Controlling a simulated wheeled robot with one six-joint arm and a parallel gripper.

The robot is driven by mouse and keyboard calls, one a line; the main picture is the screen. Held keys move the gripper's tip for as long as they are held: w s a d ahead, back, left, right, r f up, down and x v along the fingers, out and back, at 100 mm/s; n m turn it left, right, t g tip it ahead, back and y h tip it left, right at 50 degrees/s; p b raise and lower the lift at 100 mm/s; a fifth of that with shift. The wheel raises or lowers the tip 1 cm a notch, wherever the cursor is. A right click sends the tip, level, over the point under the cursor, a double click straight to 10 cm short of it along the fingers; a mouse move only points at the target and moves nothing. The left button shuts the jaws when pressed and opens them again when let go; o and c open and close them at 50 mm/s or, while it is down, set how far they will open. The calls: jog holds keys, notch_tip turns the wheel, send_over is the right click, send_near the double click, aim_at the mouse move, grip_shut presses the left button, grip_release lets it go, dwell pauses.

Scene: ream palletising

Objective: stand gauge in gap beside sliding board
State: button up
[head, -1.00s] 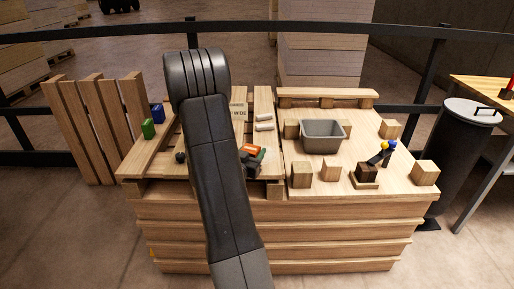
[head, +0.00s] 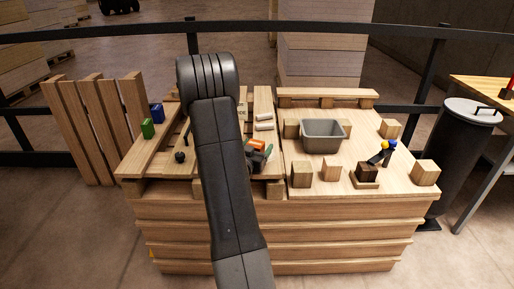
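My arm crosses the middle of the head view and hides part of the slatted pallet top (head: 264,107). The dark shape of my gripper (head: 260,158) shows just right of the arm, low over the slats. An orange piece (head: 257,146) shows at my gripper; I cannot tell whether it is held or lies behind it. The fingers are too small and too covered to read. No piece can be clearly made out as the gauge. Dark gaps run between the slats; I cannot tell which board slides.
Green (head: 147,129) and blue (head: 156,113) blocks stand at left. A black knob (head: 180,157) and white rolls (head: 264,120) are on the slats.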

jog(key=shift+r+p, duration=0.25)
jog(key=shift+p, duration=0.05)
jog(key=shift+o, duration=0.5)
jog(key=v, duration=1.1)
jog(key=shift+s+a, duration=0.15)
jog(key=shift+s, duration=0.1)
jog(key=g+y+p, duration=0.2)
jog(key=g+p, duration=0.2)
jog(key=p, duration=1.2)
send_near(254, 143)
jog(key=x, duration=0.4)
jog(key=shift+w+f, duration=0.15)
jog(key=shift+w, duration=0.2)
jog(key=shift+d+x, duration=0.15)
jog(key=shift+x, duration=1.2)
jog(key=shift+d+x, duration=0.15)
jog(key=shift+x, duration=1.2)
jog(key=shift+s, duration=0.2)
jog(key=c, duration=1.2)
